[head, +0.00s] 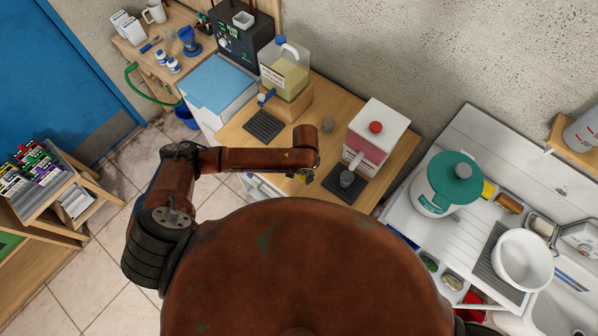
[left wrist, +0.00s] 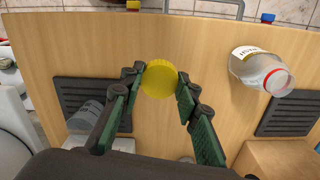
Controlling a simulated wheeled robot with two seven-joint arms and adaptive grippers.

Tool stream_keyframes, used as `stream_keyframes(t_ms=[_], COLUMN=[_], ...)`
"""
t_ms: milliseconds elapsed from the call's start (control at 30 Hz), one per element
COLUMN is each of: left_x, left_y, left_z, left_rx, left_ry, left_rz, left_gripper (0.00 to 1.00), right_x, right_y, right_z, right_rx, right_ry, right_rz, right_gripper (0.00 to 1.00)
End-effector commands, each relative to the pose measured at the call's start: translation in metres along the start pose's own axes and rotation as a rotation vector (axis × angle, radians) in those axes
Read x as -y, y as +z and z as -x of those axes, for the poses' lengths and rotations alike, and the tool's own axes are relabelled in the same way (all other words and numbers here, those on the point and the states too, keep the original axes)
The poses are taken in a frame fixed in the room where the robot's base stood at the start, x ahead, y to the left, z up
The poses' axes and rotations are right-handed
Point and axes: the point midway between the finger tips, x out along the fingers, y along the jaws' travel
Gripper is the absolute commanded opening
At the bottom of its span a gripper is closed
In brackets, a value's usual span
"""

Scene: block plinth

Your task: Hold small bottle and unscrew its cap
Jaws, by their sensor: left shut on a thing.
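My left gripper (left wrist: 162,85) shows in the left wrist view with its two green-padded fingers closed on either side of a round, ribbed yellow cap (left wrist: 160,78). Whatever is under the cap is hidden by it. My right gripper is not in view.
A jug (head: 285,78) of yellowish liquid is behind. Dark grooved mats (left wrist: 290,112) flank the bare counter middle. A teal-lidded pot (head: 433,203) stands right.

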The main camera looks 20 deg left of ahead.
Motion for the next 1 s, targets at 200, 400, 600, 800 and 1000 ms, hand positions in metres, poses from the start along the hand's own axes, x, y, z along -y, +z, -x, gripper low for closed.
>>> stream_keyframes(t_ms=[200,400,600,800,1000], left_x=[-0.008,-0.007,-0.008,-0.008,-0.007], left_y=[-0.001,-0.001,-0.001,-0.002,-0.002], left_z=[-0.018,-0.037,-0.056,-0.068,-0.074], left_rx=[0.002,0.002,0.003,0.001,0.002], left_ry=[0.001,0.001,0.001,0.001,0.000], left_rz=[-0.038,-0.037,-0.036,-0.037,-0.037], left_gripper=[0.01,0.01,0.01,0.01,0.01], right_x=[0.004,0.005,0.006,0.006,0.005], right_y=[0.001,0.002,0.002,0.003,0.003], right_z=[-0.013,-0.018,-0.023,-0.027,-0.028], right_rx=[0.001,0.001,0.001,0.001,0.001], right_ry=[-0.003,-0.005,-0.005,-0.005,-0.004], right_rz=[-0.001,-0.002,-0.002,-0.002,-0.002], right_gripper=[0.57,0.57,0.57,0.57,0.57])
